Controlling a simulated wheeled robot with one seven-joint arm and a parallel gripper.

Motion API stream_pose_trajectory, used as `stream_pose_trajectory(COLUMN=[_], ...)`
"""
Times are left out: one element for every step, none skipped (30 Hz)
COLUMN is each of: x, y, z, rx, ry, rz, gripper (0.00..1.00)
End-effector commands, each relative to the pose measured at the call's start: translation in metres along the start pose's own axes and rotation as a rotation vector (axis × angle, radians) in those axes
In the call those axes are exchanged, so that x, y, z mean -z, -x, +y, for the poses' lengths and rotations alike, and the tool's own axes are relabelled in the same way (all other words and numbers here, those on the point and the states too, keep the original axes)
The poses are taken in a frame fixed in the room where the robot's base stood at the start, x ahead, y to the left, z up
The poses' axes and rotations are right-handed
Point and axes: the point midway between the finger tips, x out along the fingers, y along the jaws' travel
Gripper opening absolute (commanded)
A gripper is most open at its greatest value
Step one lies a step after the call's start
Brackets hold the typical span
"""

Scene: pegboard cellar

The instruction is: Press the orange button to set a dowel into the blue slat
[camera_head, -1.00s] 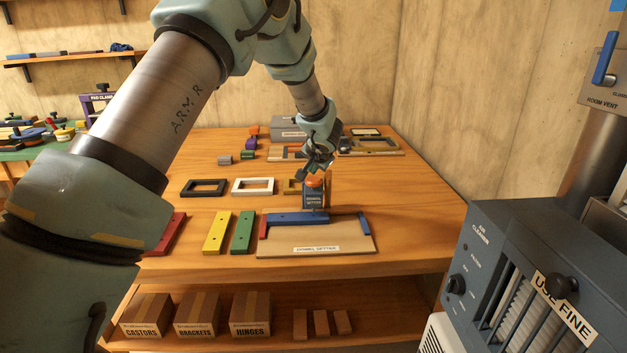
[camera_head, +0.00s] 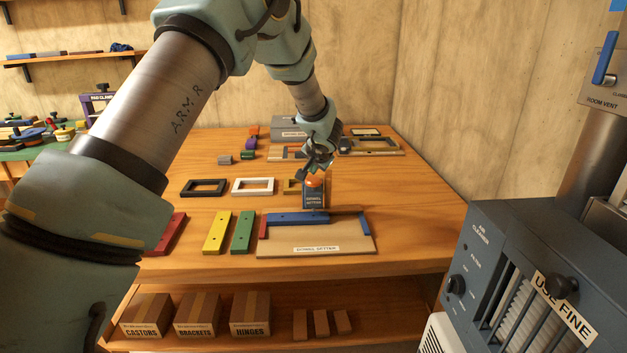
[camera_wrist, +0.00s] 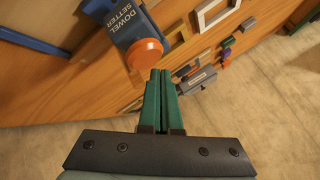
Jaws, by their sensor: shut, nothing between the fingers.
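The dowel setter (camera_head: 314,198) is a blue-grey block standing at the back of a pale wooden jig (camera_head: 315,244). Its round orange button (camera_head: 314,181) is on top; the button also shows in the wrist view (camera_wrist: 145,53). The blue slat (camera_head: 297,217) lies along the jig's back edge, in front of the setter. My gripper (camera_head: 318,171) is just above the button. In the wrist view its green fingers (camera_wrist: 160,74) are together and empty, with the tips at the button's lower right edge. I cannot tell whether they touch it. No dowel is distinguishable.
Yellow (camera_head: 216,233) and green (camera_head: 242,232) slats lie left of the jig. Black (camera_head: 203,180) and white (camera_head: 253,179) frames lie behind them. A grey box (camera_head: 290,133) stands at the back. The table's right side is clear. An air cleaner (camera_head: 510,270) stands at front right.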

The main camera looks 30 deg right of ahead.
Motion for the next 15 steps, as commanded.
stream_pose_trajectory(x=[-0.0001, -0.0003, -0.0006, -0.0009, -0.0012, -0.0017, -0.0020, -0.0024, -0.0029, -0.0032, -0.0035, -0.0040, -0.0043, -0.0044, -0.0045], y=[-0.0002, -0.0004, -0.0008, -0.0012, -0.0017, -0.0024, -0.0030, -0.0035, -0.0042, -0.0047, -0.0052, -0.0057, -0.0061, -0.0063, -0.0065], z=[0.0001, 0.0003, 0.0006, 0.0009, 0.0012, 0.0017, 0.0021, 0.0025, 0.0030, 0.0033, 0.0037, 0.0041, 0.0044, 0.0045, 0.0046], rx=[0.000, 0.000, 0.000, 0.000, 0.000, 0.000, 0.000, 0.000, 0.000, 0.000, 0.000, 0.000, 0.000, 0.000, 0.000], ry=[0.000, 0.000, 0.000, 0.000, 0.000, 0.000, 0.000, 0.000, 0.001, 0.001, 0.001, 0.000, 0.001, 0.000, 0.001], rz=[0.000, 0.000, 0.000, 0.000, 0.000, 0.000, 0.001, 0.001, 0.001, 0.001, 0.001, 0.001, 0.001, 0.001, 0.001], gripper=[0.00, 0.00, 0.00, 0.00, 0.00, 0.00, 0.00, 0.00, 0.00, 0.00, 0.00, 0.00, 0.00, 0.00, 0.00])
